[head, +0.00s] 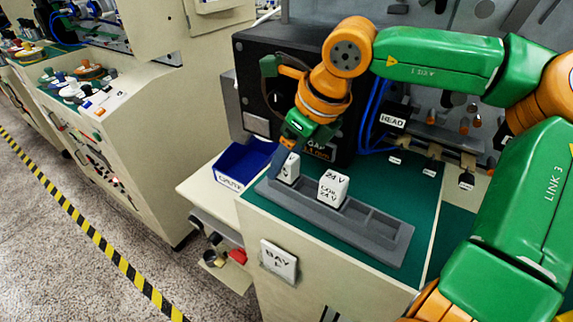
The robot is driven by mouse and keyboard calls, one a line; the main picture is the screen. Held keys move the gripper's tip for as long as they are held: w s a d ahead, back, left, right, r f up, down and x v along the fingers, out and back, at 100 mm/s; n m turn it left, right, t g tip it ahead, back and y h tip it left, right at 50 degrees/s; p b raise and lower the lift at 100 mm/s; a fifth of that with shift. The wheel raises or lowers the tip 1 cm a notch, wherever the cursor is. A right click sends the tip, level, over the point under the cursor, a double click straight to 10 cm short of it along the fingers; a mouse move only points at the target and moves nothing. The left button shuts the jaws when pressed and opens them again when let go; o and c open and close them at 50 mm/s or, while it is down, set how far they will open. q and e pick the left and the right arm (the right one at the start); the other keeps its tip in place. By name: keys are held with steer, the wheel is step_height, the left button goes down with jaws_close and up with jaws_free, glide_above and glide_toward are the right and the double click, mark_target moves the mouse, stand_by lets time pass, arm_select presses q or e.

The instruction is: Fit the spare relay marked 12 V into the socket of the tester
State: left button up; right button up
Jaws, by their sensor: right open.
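A grey rack (378,232) with compartments lies on the green bench top. A white relay (292,172) stands in its left end, its marking mostly hidden by my gripper. A second white relay (333,188), marked 24 V, stands upright to its right. The rack's right compartments look empty. My right gripper (284,164) points down at the left relay, its fingers open. A finger overlaps the relay; I cannot tell whether it touches. I cannot make out the tester's socket. My left gripper is not in view.
A blue bin (240,168) stands left of the rack. A black box (268,62) stands behind it, partly covered by my arm. Blue cables and a HEAD label (393,120) are at the back right. Green bench top right of the rack is clear.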

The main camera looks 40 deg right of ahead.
steer(key=shift+w+d+f, duration=0.25)
steer(key=shift+w+f, duration=0.35)
steer(key=shift+f, duration=0.1)
steer(key=shift+s+a+r, duration=0.15)
steer(key=shift+s, duration=0.1)
steer(key=c, duration=1)
jaws_close()
steer(key=shift+w, duration=0.15)
